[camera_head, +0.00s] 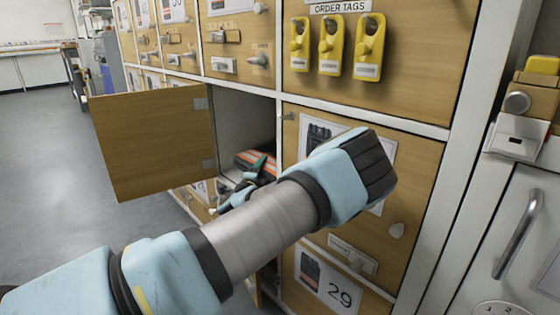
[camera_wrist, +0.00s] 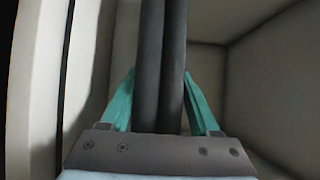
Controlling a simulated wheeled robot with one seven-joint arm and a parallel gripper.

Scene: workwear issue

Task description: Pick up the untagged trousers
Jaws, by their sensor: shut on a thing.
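My gripper (camera_head: 257,168) reaches into an open compartment (camera_head: 235,112) of the wooden locker wall. In the wrist view its two teal fingers (camera_wrist: 158,80) stand on either side of a dark, folded thing, which I take to be the trousers (camera_wrist: 149,50). They show as two thick dark layers pressed together, and the fingers are shut on them. In the head view a dark bundle with orange and grey bands (camera_head: 246,158) shows at the fingers, partly hidden by my arm. I see no tag on it, but much of it is hidden.
The compartment's door (camera_head: 155,140) stands open to the left. The pale compartment walls (camera_wrist: 270,90) are close around my gripper. Several yellow order tags (camera_head: 331,47) hang at upper right. A closed door with a picture card (camera_head: 318,128) lies behind my forearm. Free floor is at left.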

